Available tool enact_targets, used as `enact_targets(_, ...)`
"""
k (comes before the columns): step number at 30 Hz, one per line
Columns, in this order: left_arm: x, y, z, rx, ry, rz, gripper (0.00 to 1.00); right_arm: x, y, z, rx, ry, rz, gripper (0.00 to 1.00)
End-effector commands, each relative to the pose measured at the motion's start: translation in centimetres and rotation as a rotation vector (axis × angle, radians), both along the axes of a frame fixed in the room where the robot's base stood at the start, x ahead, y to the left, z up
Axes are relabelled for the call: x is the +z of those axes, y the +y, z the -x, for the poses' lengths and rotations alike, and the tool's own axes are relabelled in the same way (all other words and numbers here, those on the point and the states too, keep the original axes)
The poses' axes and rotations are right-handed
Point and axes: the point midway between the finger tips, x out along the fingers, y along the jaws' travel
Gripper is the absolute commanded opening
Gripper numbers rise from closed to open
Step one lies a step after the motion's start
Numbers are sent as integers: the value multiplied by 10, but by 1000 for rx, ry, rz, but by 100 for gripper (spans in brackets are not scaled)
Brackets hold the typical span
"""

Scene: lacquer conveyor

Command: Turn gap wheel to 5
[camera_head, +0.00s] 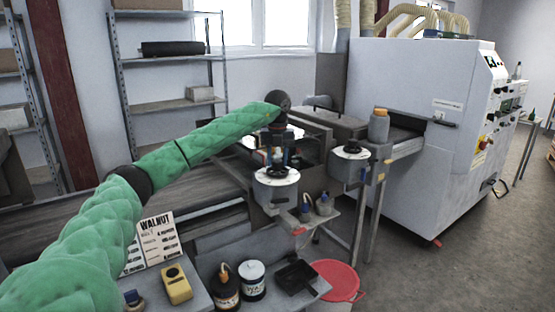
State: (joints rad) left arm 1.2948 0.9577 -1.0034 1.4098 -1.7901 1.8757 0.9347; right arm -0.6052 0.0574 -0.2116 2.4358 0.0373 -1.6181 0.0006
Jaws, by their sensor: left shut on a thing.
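Two round white dials with dark knobs stand at the front of the conveyor machine: a nearer one (277,180) and one farther right (351,154). I cannot read their scales or any labels, so which is the gap wheel is not readable here. My left gripper (278,163) points down over the nearer dial and is shut on its knob, which is mostly hidden by the fingers. My left arm in its green sleeve reaches in from the left. My right gripper is out of view. A card headed WALNUT (154,240) stands at the lower left; its smaller lines are too blurred to read.
A front ledge holds a yellow device (176,283), a dark bottle (225,288), a white-labelled jar (252,280) and a black tray (295,275). A red basin (337,280) is on the floor. A large white cabinet (415,120) stands right. The floor at right is clear.

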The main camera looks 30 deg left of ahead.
Motion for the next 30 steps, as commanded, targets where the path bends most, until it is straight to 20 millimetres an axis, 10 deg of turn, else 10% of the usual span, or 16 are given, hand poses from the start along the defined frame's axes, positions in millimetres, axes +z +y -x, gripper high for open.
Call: enact_targets(30,3,1,-1,314,-5,1,15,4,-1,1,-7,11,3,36)
